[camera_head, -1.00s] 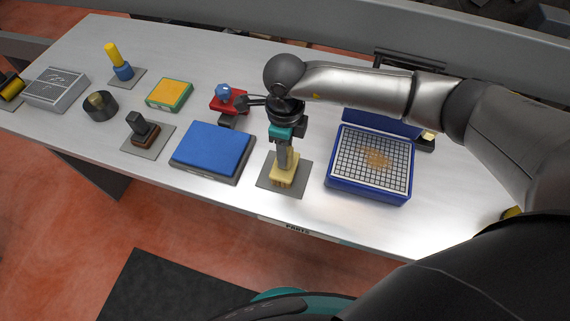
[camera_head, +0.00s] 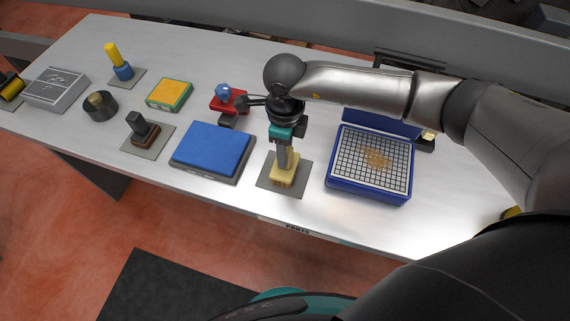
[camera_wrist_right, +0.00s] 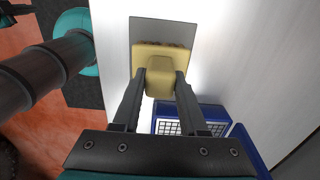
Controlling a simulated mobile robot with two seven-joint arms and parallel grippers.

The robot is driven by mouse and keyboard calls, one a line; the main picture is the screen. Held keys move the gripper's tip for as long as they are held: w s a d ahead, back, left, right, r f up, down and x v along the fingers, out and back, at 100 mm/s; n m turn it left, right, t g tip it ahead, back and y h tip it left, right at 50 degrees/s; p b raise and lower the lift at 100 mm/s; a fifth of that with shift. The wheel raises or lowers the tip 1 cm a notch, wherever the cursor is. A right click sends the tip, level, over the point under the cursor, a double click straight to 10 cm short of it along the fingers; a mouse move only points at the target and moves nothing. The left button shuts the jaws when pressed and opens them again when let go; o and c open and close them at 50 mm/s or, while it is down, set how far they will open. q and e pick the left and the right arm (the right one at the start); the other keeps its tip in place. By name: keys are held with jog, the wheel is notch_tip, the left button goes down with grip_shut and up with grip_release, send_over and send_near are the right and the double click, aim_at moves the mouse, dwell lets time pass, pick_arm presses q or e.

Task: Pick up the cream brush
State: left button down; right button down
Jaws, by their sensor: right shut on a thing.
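The cream brush (camera_head: 284,172) stands on a grey mat (camera_head: 296,187) near the front edge of the table, between a blue pad and a blue box. My right gripper (camera_head: 284,157) reaches down over it from above, shut on its upper part. In the right wrist view the brush (camera_wrist_right: 161,58) sits between the two fingertips of the right gripper (camera_wrist_right: 160,82), with its wider base over the grey mat (camera_wrist_right: 150,27). My left gripper is not in view.
A blue pad (camera_head: 212,148) lies to the left. A blue box with a grid top (camera_head: 370,160) stands close on the right. Further left are a dark-handled brown brush (camera_head: 143,128), a black round pot (camera_head: 100,106) and a yellow-green block (camera_head: 169,94). A red block (camera_head: 226,104) lies behind.

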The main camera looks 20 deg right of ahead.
dwell(0.5)
notch_tip(320, 180, up, 20)
jog(key=p, duration=0.1)
dwell(0.5)
jog(key=c, duration=0.9)
grip_release()
jog(key=shift+c, duration=0.2)
grip_shut()
